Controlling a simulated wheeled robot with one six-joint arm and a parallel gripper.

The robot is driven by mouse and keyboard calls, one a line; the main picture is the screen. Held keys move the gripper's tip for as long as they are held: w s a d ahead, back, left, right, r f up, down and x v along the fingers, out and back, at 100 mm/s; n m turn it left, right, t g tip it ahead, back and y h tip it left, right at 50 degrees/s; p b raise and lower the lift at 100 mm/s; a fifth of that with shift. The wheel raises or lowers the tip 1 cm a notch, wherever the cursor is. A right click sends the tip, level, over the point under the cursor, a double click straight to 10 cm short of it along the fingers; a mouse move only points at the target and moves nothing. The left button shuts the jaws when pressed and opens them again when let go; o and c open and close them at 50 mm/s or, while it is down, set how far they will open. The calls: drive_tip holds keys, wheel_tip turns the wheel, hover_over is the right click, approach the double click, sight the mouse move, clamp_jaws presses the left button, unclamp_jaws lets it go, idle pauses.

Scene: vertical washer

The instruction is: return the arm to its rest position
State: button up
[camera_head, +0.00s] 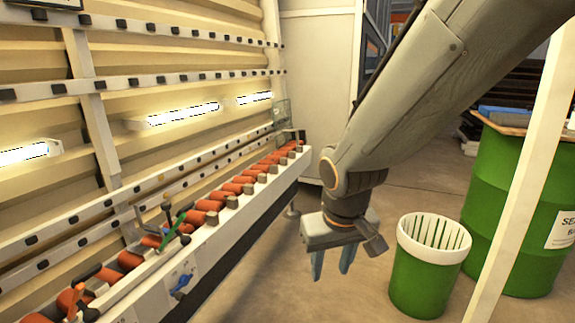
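My arm reaches in from the upper right and ends in my gripper (331,262), which hangs in front of the conveyor with its fingers pointing down. Two blue-grey fingers show below the gripper body with a gap between them. Nothing shows between the fingers, and they are above the floor. The gripper is apart from the conveyor on its left and the bin on its right.
A vertical washer conveyor with orange rollers (210,205) runs along the left. A green bin with a white rim (420,285) stands right of the gripper. A green drum (510,200) and a pale post (528,170) are farther right. Floor (270,290) is clear between conveyor and bin.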

drive_tip(key=s+d+r+g, duration=0.2)
drive_tip(key=s+g, duration=0.1)
drive_tip(key=s, duration=1.1)
drive_tip(key=d+r+m+p, duration=0.2)
drive_tip(key=d+r+p, duration=0.6)
drive_tip(key=p, duration=0.9)
drive_tip(key=shift+d+r+m+p, duration=0.3)
drive_tip(key=shift+r+m+p, duration=0.1)
drive_tip(key=shift+r, duration=0.55)
drive_tip(key=shift+c, duration=0.8)
drive_tip(key=shift+a, duration=0.1)
